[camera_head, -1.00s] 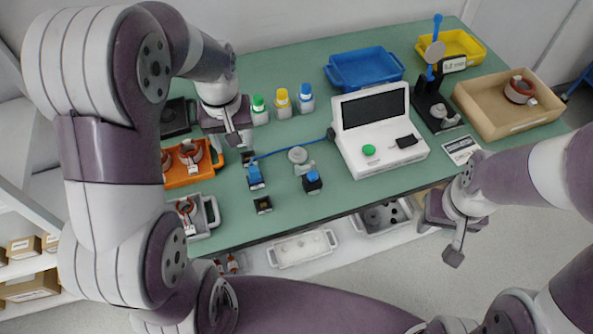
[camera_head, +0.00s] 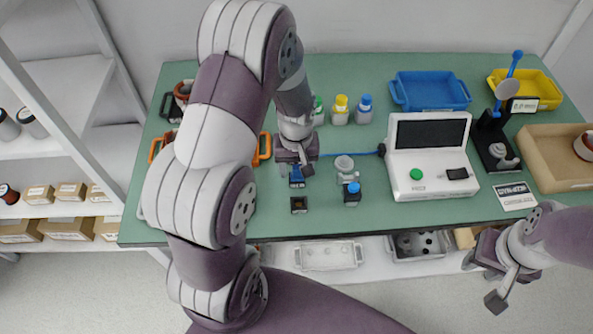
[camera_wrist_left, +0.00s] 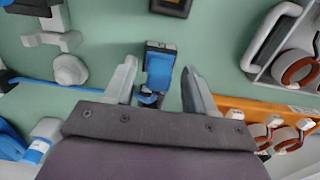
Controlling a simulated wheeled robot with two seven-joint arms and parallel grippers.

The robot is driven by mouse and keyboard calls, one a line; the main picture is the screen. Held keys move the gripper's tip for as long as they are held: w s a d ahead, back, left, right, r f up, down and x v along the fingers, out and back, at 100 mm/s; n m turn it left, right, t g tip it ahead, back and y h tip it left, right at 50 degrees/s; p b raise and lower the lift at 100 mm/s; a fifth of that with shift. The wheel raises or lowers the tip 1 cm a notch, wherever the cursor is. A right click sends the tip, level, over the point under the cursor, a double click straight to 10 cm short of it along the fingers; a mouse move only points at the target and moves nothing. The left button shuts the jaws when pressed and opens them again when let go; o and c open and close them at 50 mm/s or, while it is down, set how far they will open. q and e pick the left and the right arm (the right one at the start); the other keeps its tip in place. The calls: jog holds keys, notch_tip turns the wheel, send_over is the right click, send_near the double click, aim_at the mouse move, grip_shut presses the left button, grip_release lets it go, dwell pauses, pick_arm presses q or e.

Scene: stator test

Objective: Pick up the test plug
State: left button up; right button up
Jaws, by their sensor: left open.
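The test plug (camera_wrist_left: 158,68) is a small blue block with a dark end. In the left wrist view it lies between the two open fingers of my left gripper (camera_wrist_left: 160,85), with a gap to each finger. In the head view the plug (camera_head: 297,176) shows just in front of my left gripper (camera_head: 296,164), partly hidden by it. A blue cable (camera_head: 366,153) runs toward the white tester (camera_head: 430,155). My right gripper (camera_head: 502,284) is off the table's front edge at the right; its finger opening is unclear.
A small black socket block (camera_head: 299,205) sits in front of the plug. A grey fixture (camera_head: 345,167) and a blue-topped block (camera_head: 352,194) stand to its right. Bottles (camera_head: 341,108) stand behind. An orange tray (camera_wrist_left: 250,106) is close beside the left gripper.

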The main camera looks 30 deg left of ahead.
pick_arm(q)
jog(key=shift+d+f, duration=0.1)
grip_shut()
